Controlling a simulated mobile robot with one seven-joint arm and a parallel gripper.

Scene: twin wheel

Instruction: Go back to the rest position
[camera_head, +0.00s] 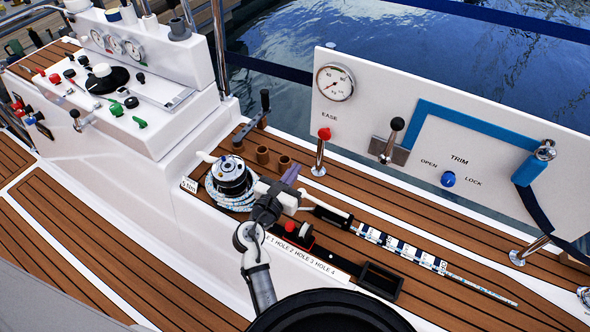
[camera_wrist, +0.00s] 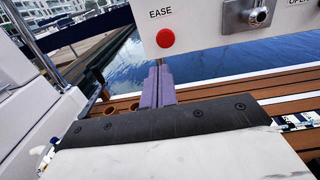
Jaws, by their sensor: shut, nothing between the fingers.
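My gripper (camera_head: 291,173) is shut and empty, with its purple fingers together; they also show in the wrist view (camera_wrist: 158,88). In the head view it hangs over the deck just right of the winch (camera_head: 231,177), which has light rope around its drum. The red-knobbed EASE lever (camera_head: 322,148) stands a little to the right of the fingertips. In the wrist view the red knob (camera_wrist: 166,39) appears just above the fingertips, with the fingers in front of its stem. Contact cannot be told. My arm covers part of the deck beside the winch.
A white panel (camera_head: 400,95) with a gauge, a black-knobbed lever (camera_head: 393,135) and a blue TRIM button (camera_head: 448,179) stands at the right. A white console (camera_head: 120,110) is at the left.

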